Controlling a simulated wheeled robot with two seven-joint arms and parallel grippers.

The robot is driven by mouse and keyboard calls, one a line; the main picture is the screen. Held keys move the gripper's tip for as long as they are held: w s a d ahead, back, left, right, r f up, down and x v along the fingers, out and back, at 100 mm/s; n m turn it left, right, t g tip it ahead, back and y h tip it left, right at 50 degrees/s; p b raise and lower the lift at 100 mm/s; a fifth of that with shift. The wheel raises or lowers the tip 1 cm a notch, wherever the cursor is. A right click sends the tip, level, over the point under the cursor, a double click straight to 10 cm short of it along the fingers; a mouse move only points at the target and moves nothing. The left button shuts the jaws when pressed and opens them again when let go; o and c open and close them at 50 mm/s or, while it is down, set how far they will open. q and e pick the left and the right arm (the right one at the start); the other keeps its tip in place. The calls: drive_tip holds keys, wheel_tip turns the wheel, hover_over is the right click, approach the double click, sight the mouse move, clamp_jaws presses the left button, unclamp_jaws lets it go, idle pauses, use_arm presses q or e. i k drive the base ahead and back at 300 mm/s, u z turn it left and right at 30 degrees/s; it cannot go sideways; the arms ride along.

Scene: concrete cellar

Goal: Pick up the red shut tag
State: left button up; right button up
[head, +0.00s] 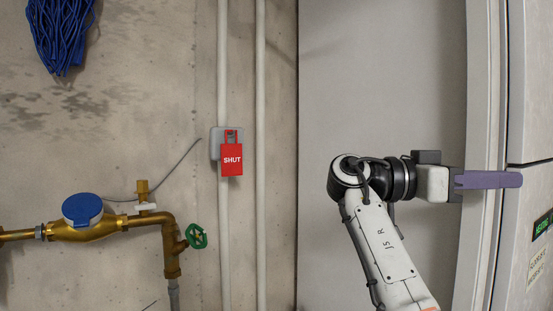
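My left gripper is not in view.
A brass pipe with a blue-capped meter (82,210) and a green valve wheel (196,236) sits at lower left. Two white vertical pipes (261,230) run along the concrete wall. Blue cords (61,32) hang at upper left. A grey panel (380,70) fills the middle right.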

sight(232, 154)
drive_tip(key=u, duration=1.15)
drive_tip(key=i, duration=1)
drive_tip(key=z, duration=0.15)
